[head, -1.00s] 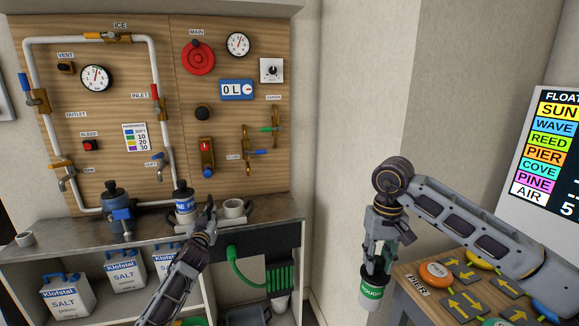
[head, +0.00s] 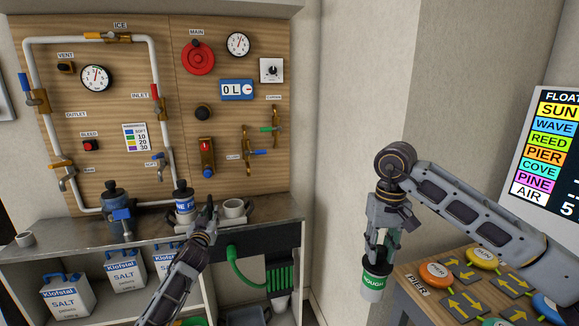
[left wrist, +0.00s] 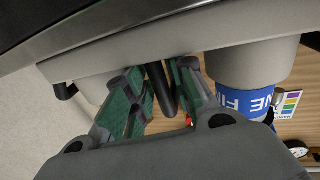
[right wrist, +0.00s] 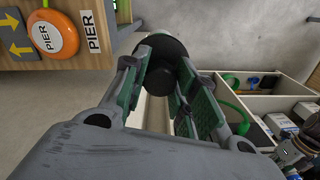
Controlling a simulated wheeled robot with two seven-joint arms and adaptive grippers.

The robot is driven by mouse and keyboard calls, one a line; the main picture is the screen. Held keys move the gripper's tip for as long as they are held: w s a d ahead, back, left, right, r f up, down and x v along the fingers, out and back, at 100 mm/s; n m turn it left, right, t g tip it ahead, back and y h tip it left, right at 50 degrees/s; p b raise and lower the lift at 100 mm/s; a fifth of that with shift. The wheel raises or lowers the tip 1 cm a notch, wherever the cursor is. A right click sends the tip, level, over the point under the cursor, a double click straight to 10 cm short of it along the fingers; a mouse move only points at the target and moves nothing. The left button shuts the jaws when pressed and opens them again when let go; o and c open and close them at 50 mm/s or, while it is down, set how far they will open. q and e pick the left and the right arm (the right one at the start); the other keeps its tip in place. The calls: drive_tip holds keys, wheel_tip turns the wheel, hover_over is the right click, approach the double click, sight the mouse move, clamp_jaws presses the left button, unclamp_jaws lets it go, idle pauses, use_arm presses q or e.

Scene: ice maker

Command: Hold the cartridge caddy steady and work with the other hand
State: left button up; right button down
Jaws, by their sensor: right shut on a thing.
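The caddy (left wrist: 76,70) stands on the counter under the wooden panel. A cartridge with a blue label reading FINE (head: 184,206) is in its left side; the label also shows in the left wrist view (left wrist: 246,101). A pale, empty-looking cup (head: 234,207) is on the right side. My left gripper (head: 208,214) is at the caddy's middle, its fingers on both sides of a dark upright handle (left wrist: 160,88). I cannot tell whether they press on it. My right gripper (head: 383,240) is shut on the top of a green-labelled ROUGH cartridge (head: 374,281), hanging in the air right of the counter.
A table with round PIER (head: 435,272) and SUN (head: 482,257) buttons and arrow tiles is right of the held cartridge. Salt containers (head: 124,271) stand on the shelf below. Valves and pipes cover the panel (head: 225,135).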

use_arm(q)
drive_tip(key=shift+o, duration=0.7)
drive_tip(key=shift+s, duration=0.1)
drive_tip(key=s+d, duration=0.1)
drive_tip(key=s, duration=1)
drive_tip(key=shift+s, duration=0.4)
drive_tip(key=shift+m, duration=0.4)
